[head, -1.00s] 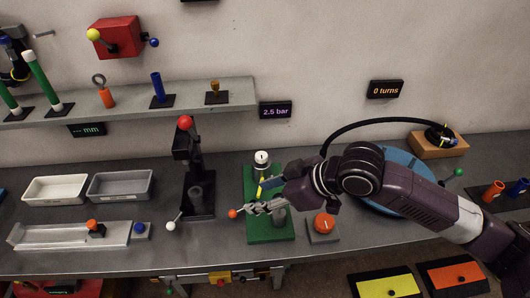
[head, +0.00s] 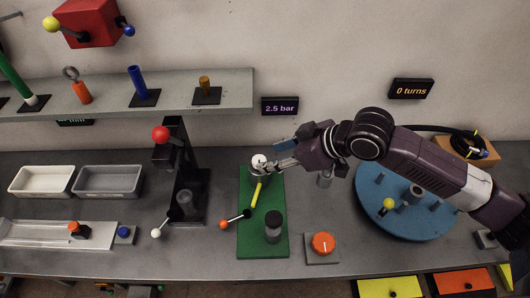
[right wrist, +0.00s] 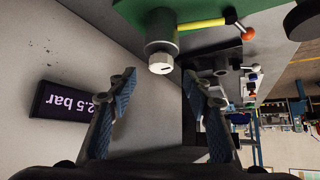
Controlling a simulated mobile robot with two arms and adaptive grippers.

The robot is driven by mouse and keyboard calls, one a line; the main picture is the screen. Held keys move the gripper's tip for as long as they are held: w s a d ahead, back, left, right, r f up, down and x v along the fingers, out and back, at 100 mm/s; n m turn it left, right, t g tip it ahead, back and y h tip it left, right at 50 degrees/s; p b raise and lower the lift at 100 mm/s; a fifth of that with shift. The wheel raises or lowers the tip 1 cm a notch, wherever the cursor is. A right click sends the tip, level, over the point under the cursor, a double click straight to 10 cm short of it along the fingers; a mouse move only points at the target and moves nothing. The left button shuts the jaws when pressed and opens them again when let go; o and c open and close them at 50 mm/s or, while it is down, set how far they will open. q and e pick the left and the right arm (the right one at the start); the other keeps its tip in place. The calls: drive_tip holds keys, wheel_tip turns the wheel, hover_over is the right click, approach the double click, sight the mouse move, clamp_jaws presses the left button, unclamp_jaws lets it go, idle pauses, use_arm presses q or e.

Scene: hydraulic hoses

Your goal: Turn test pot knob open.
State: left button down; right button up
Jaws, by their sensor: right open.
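A green base plate (head: 262,240) lies on the grey bench. At its back stands a grey pot with a round, pale cap (head: 259,160); I cannot tell for sure whether this cap is the test pot knob. A yellow bar (head: 257,190) and a lever with an orange ball (head: 225,224) sit in front of it. My right gripper (head: 272,166) is beside the cap, on its right. In the right wrist view the open fingers (right wrist: 158,80) point toward the slotted cap (right wrist: 161,66), which lies just past the fingertips, with nothing held. My left gripper is not in view.
A black-capped cylinder (head: 273,226) stands at the plate's front. An orange knob (head: 323,243) is on a grey block to the right, near a blue turntable (head: 400,218). A red-balled black stand (head: 184,175) is left. The 2.5 bar display (head: 280,106) is on the wall.

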sight(260, 160)
drive_tip(key=x, duration=0.3)
drive_tip(key=shift+a+f+p, duration=0.2)
drive_tip(key=shift+a+p, duration=0.1)
drive_tip(key=shift+a, duration=0.1)
drive_tip(key=shift+w+a+f, duration=0.15)
drive_tip(key=shift+w+f, duration=0.2)
drive_tip(key=shift+f, duration=0.05)
drive_tip(key=shift+c, duration=0.2)
drive_tip(key=c, duration=1.1)
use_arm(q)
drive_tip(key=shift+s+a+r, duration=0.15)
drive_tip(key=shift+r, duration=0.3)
